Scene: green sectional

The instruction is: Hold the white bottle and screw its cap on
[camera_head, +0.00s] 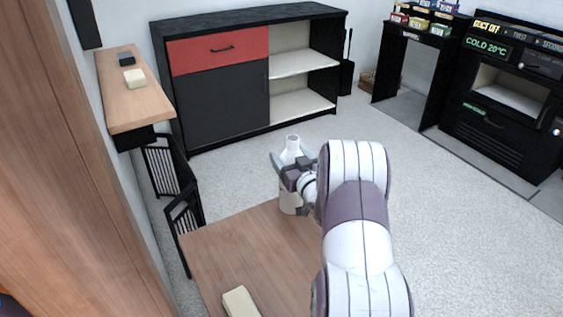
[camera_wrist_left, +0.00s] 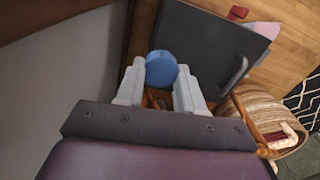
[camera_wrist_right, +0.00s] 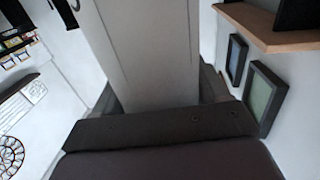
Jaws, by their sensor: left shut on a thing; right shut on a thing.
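The white bottle (camera_head: 291,145) shows in the head view above the far edge of the wooden table, upright, with its narrow neck bare. My right gripper (camera_head: 292,172) is shut on its body. In the right wrist view the bottle (camera_wrist_right: 148,45) fills the space between the fingers. A round blue cap (camera_wrist_left: 161,68) sits between the fingertips of my left gripper (camera_wrist_left: 160,85) in the left wrist view, which is shut on it. The left gripper does not show in the head view. The cap is apart from the bottle's neck.
The wooden table (camera_head: 245,255) holds a cream block (camera_head: 240,302) near its front. A black cabinet with a red drawer (camera_head: 220,50) stands behind. The floor at right is clear.

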